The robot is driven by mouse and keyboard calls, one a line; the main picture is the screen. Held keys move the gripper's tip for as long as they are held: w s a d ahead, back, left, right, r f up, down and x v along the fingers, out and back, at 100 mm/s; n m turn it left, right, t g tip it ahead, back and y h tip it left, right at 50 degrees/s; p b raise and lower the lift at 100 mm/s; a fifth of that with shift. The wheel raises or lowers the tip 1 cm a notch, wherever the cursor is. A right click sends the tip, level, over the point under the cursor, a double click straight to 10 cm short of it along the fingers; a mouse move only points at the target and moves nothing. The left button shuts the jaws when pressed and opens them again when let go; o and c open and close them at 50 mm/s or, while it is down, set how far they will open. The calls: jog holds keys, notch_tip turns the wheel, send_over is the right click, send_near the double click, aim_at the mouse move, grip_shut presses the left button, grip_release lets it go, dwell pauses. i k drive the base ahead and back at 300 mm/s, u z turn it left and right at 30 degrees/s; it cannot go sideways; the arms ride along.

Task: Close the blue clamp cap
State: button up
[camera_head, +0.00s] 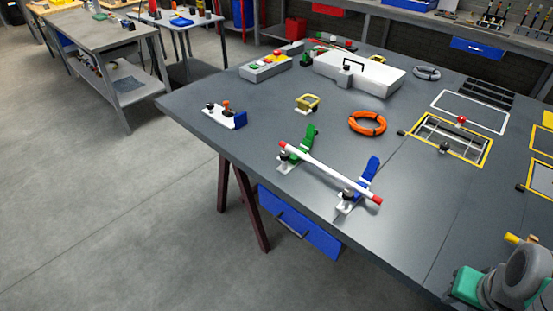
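The blue clamp cap (370,171) stands raised and tilted upright on the right clamp, so this clamp looks open. The clamp's white base (346,208) sits near the table's front edge. A white bar (335,173) with red ends lies across this clamp and a similar clamp to the left. That left clamp has a green cap (307,138), also raised. My gripper cannot be made out in this view. A grey and green part, perhaps of my arm, shows at the bottom right, well apart from the clamps.
An orange ring (367,123) lies behind the clamps, and a yellow bracket (307,102) to its left. A white box (358,73) with a black handle stands farther back. A yellow-framed recess (450,138) is to the right. The tabletop (400,235) right of the blue clamp is clear.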

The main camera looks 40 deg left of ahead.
aim_at(373, 164)
jog(key=u, duration=1.5)
jog(key=i, duration=1)
jog(key=z, duration=0.05)
